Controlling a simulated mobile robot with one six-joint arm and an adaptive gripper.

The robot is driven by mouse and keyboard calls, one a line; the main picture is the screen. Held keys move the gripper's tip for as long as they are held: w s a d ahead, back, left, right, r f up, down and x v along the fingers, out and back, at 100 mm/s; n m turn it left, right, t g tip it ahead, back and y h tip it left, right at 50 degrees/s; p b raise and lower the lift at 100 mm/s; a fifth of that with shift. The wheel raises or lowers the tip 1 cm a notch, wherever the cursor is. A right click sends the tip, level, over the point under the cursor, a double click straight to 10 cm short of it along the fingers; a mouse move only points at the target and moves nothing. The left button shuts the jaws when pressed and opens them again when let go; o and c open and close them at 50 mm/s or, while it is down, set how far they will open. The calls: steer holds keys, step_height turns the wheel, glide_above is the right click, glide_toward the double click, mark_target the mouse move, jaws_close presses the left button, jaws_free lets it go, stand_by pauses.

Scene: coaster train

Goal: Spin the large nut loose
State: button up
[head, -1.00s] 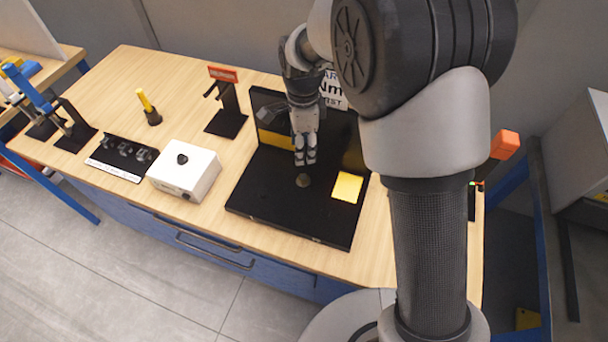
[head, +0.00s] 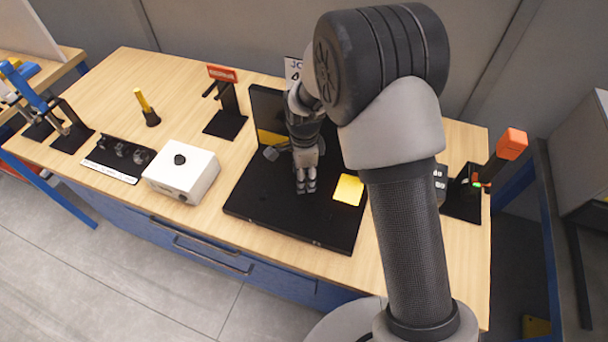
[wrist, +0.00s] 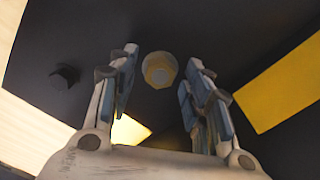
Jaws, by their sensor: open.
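My gripper (head: 306,188) is open and points down at the black board (head: 270,215) of the fixture. In the wrist view, a dull brass round piece with a hex-like outline (wrist: 159,70), seemingly the large nut, shows between the two spread fingers of my gripper (wrist: 160,75). I cannot tell how far it lies beyond the fingertips, and no finger visibly touches it. In the head view my gripper hides it. A smaller dark knob-like piece (wrist: 64,76) stands on the black surface at left in the wrist view.
A yellow patch (head: 348,190) is right of my gripper. A white box with a black knob (head: 182,172), a tray of dark parts (head: 120,158) and a red-topped stand (head: 228,110) are to the left. An orange-handled tool (head: 510,144) stands at right.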

steer(key=shift+c, duration=0.5)
steer(key=c, duration=1)
steer(key=shift+o, duration=0.2)
